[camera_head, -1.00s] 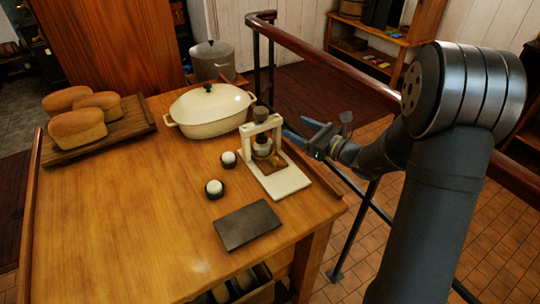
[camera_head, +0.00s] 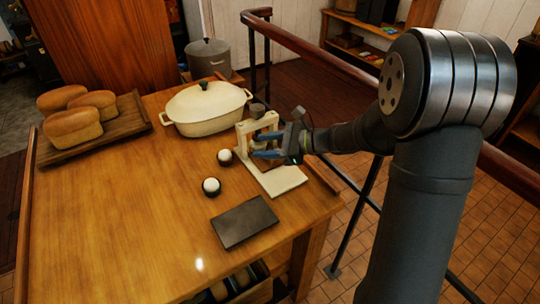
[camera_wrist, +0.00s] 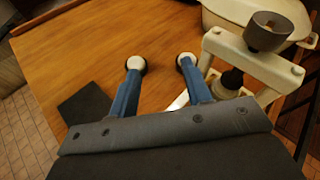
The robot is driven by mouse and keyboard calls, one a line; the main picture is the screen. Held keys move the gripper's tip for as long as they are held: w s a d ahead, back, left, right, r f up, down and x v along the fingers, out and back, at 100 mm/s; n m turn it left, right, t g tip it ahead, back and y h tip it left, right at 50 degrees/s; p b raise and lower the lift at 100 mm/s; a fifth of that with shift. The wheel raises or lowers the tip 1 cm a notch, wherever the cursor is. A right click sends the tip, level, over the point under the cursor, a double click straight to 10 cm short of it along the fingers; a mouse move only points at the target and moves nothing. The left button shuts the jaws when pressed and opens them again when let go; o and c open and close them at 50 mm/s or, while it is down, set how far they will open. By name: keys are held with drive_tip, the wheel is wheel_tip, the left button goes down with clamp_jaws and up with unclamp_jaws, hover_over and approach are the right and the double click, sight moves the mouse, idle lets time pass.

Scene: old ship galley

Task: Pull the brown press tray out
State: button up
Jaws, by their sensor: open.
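The cream press (camera_head: 284,182) stands near the table's right edge, with an upright frame, a flat base and a grey cup on top. In the wrist view its frame (camera_wrist: 252,66) is at the right, with a dark plunger (camera_wrist: 232,79) under the crossbar. My gripper (camera_head: 256,146) is open and empty. In the head view it lies across the front of the press frame, above the base. In the wrist view its blue fingers (camera_wrist: 160,75) point left of the frame. The brown press tray is largely hidden by my gripper, and I cannot make it out clearly in either current view.
A dark slab (camera_head: 245,222) lies in front. A cream lidded pot (camera_head: 207,107) stands behind, and a bread board (camera_head: 143,121) at the far left. A rail (camera_head: 310,48) runs along the right.

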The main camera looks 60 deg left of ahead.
drive_tip(key=s+d+f+n+t+h, duration=0.25)
drive_tip(key=s+n+t+h, duration=0.2)
drive_tip(key=n+h, duration=0.45)
drive_tip(key=w+a+r+n+t+y, duration=0.25)
drive_tip(key=w+r+n+t, duration=0.25)
drive_tip(key=r+n+t, duration=0.3)
drive_tip(key=shift+m+t+h, duration=0.35)
drive_tip(key=shift+m, duration=0.35)
drive_tip(key=x, duration=1.7)
drive_tip(key=shift+a+f, duration=0.3)
drive_tip(key=shift+a, duration=0.15)
clamp_jaws()
